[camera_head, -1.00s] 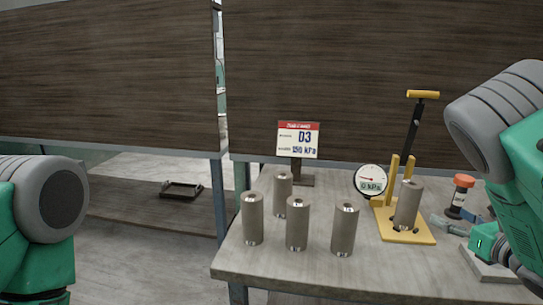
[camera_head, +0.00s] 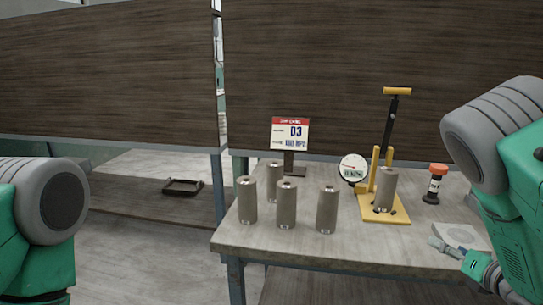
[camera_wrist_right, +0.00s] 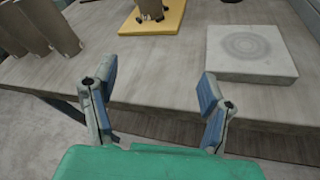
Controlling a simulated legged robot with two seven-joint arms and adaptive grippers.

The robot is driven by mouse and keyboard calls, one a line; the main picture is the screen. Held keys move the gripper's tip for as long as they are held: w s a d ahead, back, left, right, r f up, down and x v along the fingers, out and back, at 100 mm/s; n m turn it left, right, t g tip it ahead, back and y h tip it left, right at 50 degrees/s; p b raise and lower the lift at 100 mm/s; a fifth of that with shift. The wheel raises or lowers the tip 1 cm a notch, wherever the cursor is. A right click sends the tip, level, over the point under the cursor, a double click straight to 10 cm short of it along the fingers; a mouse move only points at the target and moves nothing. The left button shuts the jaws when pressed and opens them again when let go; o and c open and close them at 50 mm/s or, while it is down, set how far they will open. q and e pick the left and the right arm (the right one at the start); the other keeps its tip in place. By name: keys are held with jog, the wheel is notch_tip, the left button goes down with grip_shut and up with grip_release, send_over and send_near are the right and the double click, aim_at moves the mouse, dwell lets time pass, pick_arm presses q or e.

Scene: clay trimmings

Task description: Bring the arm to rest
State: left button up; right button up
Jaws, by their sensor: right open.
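My right gripper (camera_wrist_right: 155,98) is open and empty in the right wrist view, its two blue-padded fingers apart near the table's front edge. In the head view the right gripper (camera_head: 440,248) shows low at the right, beside a flat grey slab. My left arm shows at the left edge of the head view, but its gripper is out of view.
Several grey cylinders (camera_head: 287,205) stand on the table (camera_head: 330,248). One cylinder (camera_head: 386,188) stands on a yellow pump base (camera_head: 398,217) with a gauge (camera_head: 352,168).

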jog(key=s+a+f+m+g+h, duration=0.1)
jog(key=s+a+f+m+g, duration=0.2)
jog(key=s+f+m, duration=0.5)
jog(key=s+a+f+m+g+h, duration=0.1)
jog(key=s+a+f+m+g, duration=0.25)
jog(key=s+f+m, duration=0.45)
jog(key=s+a+f+m+g, duration=0.2)
jog(key=s+a+m, duration=0.1)
jog(key=s+m, duration=0.2)
jog(key=s+a+f+m+g, duration=0.3)
jog(key=s+m, duration=0.2)
jog(key=s, duration=0.3)
jog(key=s+a+f+m+g+y, duration=0.1)
jog(key=s+a+f+m+g, duration=0.1)
jog(key=s+m, duration=0.3)
jog(key=shift+s+a+f+g, duration=0.15)
jog(key=shift+s+a+g, duration=0.3)
jog(key=shift+s+a, duration=0.3)
